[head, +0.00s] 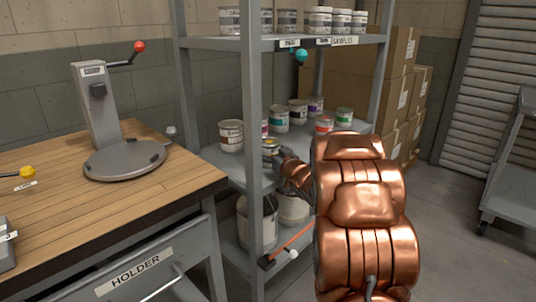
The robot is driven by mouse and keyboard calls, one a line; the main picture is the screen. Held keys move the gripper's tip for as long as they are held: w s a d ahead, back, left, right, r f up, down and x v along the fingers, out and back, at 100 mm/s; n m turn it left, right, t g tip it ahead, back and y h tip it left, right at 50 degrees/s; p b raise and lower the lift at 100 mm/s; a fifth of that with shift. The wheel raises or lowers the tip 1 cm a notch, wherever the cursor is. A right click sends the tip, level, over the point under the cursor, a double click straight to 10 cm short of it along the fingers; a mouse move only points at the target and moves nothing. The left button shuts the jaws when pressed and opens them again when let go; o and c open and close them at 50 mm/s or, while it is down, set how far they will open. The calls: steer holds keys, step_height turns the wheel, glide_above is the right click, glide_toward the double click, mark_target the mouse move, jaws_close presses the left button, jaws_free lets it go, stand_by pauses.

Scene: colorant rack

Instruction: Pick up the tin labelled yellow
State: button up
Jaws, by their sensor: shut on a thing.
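A small tin with a yellow patch (270,143) is at the front of the middle shelf, just right of the front post; its label is too small to read. My gripper (278,154) is shut on this tin, reaching it from the right. The fingers are small and partly hidden, and my copper-coloured arm covers much of the shelf's right side. I cannot tell whether the tin touches the shelf.
Several other tins stand on the middle shelf, including a teal-labelled one (279,120) and an orange-labelled one (324,124). The front post (252,100) rises close beside my gripper. A wooden bench (140,200) is at left, boxes (398,95) behind.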

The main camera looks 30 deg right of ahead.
steer(key=shift+r+p, duration=0.15)
steer(key=shift+p, duration=0.15)
steer(key=s+a+b, duration=0.1)
steer(key=s+b, duration=0.4)
steer(key=s, duration=1.3)
steer(key=shift+a, duration=0.2)
steer(key=shift+a, duration=0.1)
